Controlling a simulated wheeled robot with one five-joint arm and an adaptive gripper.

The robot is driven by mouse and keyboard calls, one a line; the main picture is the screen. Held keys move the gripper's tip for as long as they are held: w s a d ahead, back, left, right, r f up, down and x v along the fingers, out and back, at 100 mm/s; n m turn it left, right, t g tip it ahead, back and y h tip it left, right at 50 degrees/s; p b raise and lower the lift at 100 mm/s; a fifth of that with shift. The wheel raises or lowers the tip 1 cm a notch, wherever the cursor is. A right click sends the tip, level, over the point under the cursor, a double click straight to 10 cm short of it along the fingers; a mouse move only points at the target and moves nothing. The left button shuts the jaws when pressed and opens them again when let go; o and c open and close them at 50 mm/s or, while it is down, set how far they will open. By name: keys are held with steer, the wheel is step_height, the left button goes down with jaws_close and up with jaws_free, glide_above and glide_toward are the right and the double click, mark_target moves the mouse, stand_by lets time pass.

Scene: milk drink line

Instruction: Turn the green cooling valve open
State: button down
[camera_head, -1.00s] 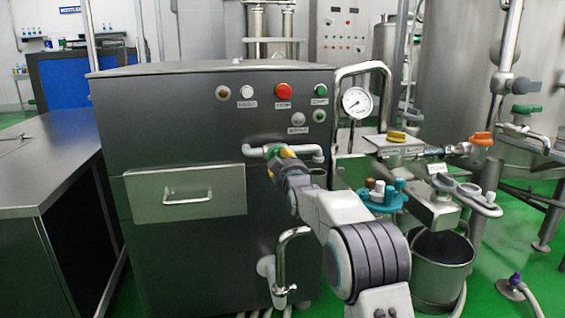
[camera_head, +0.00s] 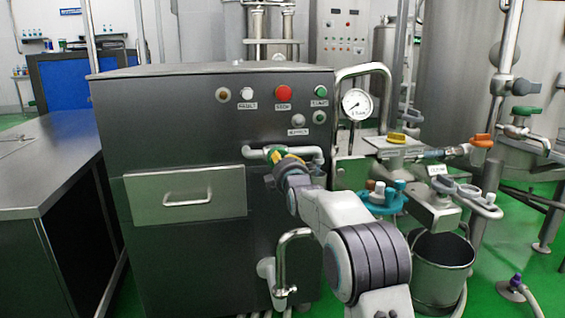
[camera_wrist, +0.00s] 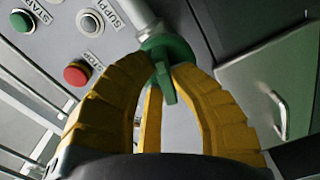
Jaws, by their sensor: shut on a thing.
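The green cooling valve (camera_wrist: 166,58) shows in the wrist view at the end of a pale pipe, with its green lever pointing down between my yellow fingers. In the head view only a bit of its green (camera_head: 270,154) shows on the white pipe on the front of the steel cabinet. My gripper (camera_wrist: 160,75) is shut on the valve's green handle, the fingertips meeting at it. In the head view my gripper (camera_head: 281,160) hides most of the valve.
The steel cabinet (camera_head: 225,110) carries a red stop button (camera_head: 283,93) above the valve and a drawer (camera_head: 186,195) at the left.

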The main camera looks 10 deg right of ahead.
steer(key=shift+a+r+n, duration=0.1)
steer(key=shift+a+n, duration=0.05)
steer(key=shift+n, duration=1.55)
steer(key=c, duration=1.1)
jaws_free()
steer(key=s, duration=1.2)
